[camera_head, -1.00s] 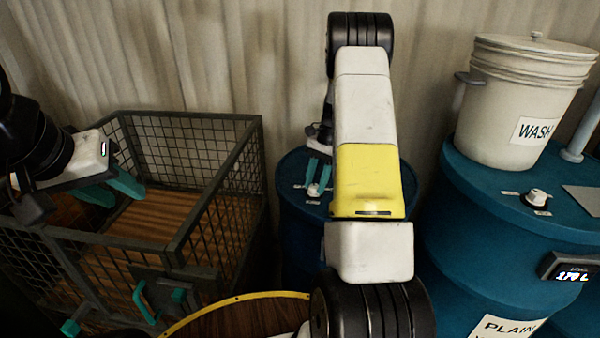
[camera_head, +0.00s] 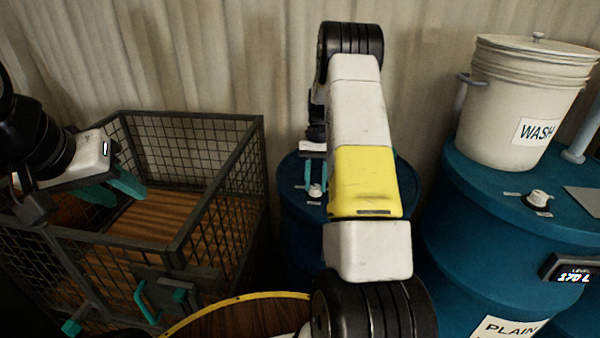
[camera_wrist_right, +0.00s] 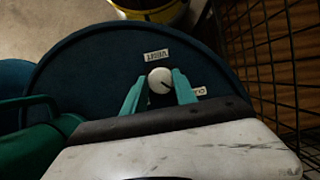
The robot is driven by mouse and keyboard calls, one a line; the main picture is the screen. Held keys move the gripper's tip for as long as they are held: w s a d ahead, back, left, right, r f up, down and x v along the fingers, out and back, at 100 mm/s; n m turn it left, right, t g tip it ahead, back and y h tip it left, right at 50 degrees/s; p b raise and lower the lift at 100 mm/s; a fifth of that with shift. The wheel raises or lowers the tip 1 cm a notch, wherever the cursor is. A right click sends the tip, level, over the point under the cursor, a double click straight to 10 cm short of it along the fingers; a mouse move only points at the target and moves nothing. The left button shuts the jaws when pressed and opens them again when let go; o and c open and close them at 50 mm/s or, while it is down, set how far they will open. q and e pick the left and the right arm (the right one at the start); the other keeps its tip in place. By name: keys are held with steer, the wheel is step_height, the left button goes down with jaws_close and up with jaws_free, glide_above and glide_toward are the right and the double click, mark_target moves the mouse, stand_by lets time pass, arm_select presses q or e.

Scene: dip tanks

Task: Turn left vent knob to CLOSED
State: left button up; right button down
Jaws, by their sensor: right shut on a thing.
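The left vent knob (camera_head: 315,190) is a small round white knob on the dark blue drum lid, left of my right forearm. In the right wrist view the knob (camera_wrist_right: 160,80) sits between the two teal fingers of my right gripper (camera_wrist_right: 160,88), which is shut on it. A dark line on the knob points to the lower right. An upside-down VENT label (camera_wrist_right: 157,55) lies beyond it; another label (camera_wrist_right: 199,91) is partly hidden by a finger. My left gripper (camera_head: 118,192) is open and empty over the wire cage.
The wire cage (camera_head: 190,118) with a wooden floor stands at left. At right a larger blue drum (camera_head: 470,240) carries a white WASH bucket (camera_head: 520,100) and another white knob (camera_head: 537,198). A yellow-rimmed round wooden top (camera_head: 245,318) is in front.

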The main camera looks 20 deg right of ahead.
stand_by(0.3)
steer(key=c, duration=1)
jaws_free()
steer(key=shift+o, duration=0.2)
steer(key=shift+r, duration=0.1)
steer(key=v, duration=0.7)
steer(key=shift+w+r, duration=0.15)
steer(key=shift+r, duration=0.15)
